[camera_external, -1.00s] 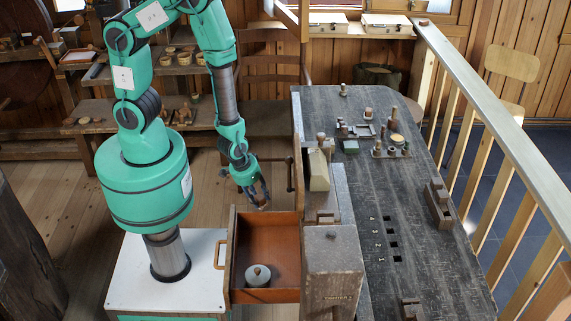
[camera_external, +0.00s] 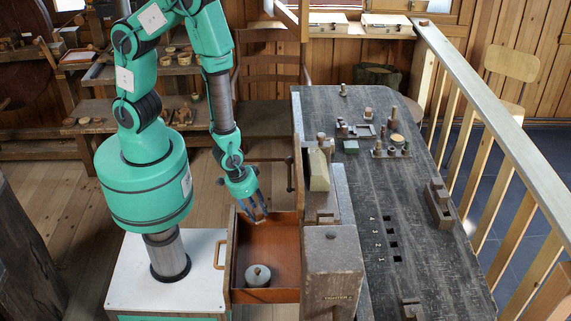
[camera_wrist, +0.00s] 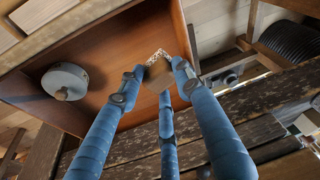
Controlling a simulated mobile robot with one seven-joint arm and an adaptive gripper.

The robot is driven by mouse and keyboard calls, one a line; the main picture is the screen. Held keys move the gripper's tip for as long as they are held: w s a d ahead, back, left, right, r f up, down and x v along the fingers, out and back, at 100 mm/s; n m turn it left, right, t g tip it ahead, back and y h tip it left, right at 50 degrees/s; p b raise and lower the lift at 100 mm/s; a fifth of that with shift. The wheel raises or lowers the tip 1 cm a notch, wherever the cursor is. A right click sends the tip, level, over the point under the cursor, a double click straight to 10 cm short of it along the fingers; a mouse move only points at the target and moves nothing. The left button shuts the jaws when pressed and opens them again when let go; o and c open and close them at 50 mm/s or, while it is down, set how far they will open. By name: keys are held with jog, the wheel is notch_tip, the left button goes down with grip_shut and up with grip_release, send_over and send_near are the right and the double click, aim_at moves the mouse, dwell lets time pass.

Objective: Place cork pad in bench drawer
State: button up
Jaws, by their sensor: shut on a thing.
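The bench drawer (camera_external: 278,243) stands open at the left side of the workbench. Its reddish-brown inside also shows in the wrist view (camera_wrist: 125,40). My gripper (camera_external: 259,217) points down over the far part of the drawer. In the wrist view its blue fingers (camera_wrist: 158,73) are closed around the cork pad (camera_wrist: 157,77), a small brown piece with a speckled edge. The pad is mostly hidden by the fingers in the external view. I cannot tell its exact height above the drawer floor.
A grey round piece with a knob (camera_external: 258,275) lies in the near part of the drawer; it also shows in the wrist view (camera_wrist: 65,81). The drawer floor between it and my gripper is clear. The workbench (camera_external: 400,215) borders the drawer on the right and holds several small objects.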

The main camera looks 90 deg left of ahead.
aim_at(257, 221)
jog(key=shift+a+r+g, duration=0.1)
jog(key=shift+g, duration=0.5)
dwell(0.6)
jog(key=shift+f+b, duration=2.1)
jog(key=shift+f, duration=0.85)
jog(key=shift+f, duration=0.1)
jog(key=shift+f+b, duration=1.35)
jog(key=shift+f, duration=0.65)
jog(key=o, duration=1.1)
jog(key=shift+f, duration=0.1)
jog(key=shift+c, duration=0.2)
jog(key=shift+r, duration=0.2)
